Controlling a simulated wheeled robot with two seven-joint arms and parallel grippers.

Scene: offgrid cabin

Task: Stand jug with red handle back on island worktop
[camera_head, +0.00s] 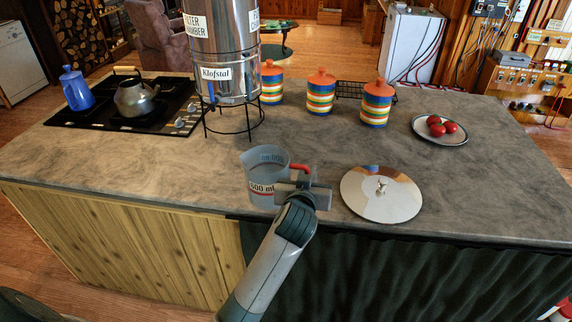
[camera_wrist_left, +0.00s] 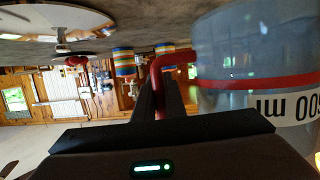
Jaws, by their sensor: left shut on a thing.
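The jug (camera_head: 264,178) is grey and translucent with a "500 ml" label and a red handle (camera_head: 301,168). It looks upright over the front part of the island worktop (camera_head: 330,142); I cannot tell whether its base touches the surface. My left gripper (camera_head: 303,182) comes in from the front and is shut on the red handle, on the jug's right side. In the left wrist view, which is upside down, the handle (camera_wrist_left: 158,75) runs between the fingers and the jug (camera_wrist_left: 255,60) fills the right side. My right gripper is not in view.
A round metal lid (camera_head: 375,202) lies close right of the jug. Behind stands a steel water filter (camera_head: 228,62) on a black wire stand (camera_head: 233,128). Striped canisters (camera_head: 321,95), a plate of red fruit (camera_head: 424,138) and a hob (camera_head: 100,118) stand farther away. Worktop left of the jug is clear.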

